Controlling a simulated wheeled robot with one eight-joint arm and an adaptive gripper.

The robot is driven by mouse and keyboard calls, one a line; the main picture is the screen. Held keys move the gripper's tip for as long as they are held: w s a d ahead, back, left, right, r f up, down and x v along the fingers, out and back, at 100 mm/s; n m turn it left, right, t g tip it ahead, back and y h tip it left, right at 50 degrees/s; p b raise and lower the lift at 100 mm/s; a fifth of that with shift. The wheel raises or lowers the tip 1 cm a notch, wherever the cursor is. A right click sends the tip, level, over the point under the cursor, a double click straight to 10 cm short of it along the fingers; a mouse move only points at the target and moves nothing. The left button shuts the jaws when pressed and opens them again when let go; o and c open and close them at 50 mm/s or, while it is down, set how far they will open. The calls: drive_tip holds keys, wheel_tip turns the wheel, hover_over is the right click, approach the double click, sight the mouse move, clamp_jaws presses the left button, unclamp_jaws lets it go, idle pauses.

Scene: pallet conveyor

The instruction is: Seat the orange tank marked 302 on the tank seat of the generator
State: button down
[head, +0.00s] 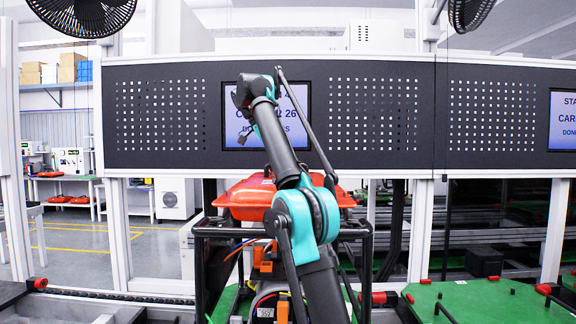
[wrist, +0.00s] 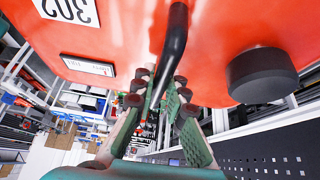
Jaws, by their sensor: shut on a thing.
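The orange tank (head: 247,196) is above the black frame of the generator (head: 200,262) in the head view, partly hidden behind my arm. Whether it rests on the frame or hangs just over it I cannot tell. In the wrist view the tank (wrist: 220,30) fills the top, with a white 302 label (wrist: 70,10), a smaller label, a black round cap (wrist: 260,76) and a black bar handle (wrist: 173,50). My gripper (wrist: 163,82) is shut on this handle, one finger on each side. The tank seat is hidden.
A black perforated panel with screens (head: 390,115) spans behind the generator. A green pallet (head: 490,300) lies at right on the conveyor. Further orange tanks (head: 58,199) lie on a bench at far left. Metal posts stand on both sides.

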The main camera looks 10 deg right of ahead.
drive_tip(key=shift+s+f, duration=0.1)
drive_tip(key=shift+f, duration=4.5)
idle(2.2)
drive_tip(key=c, duration=1.5)
unclamp_jaws()
drive_tip(key=shift+a, duration=0.1)
drive_tip(key=shift+o, duration=0.4)
drive_tip(key=o, duration=0.7)
drive_tip(key=shift+o, duration=0.2)
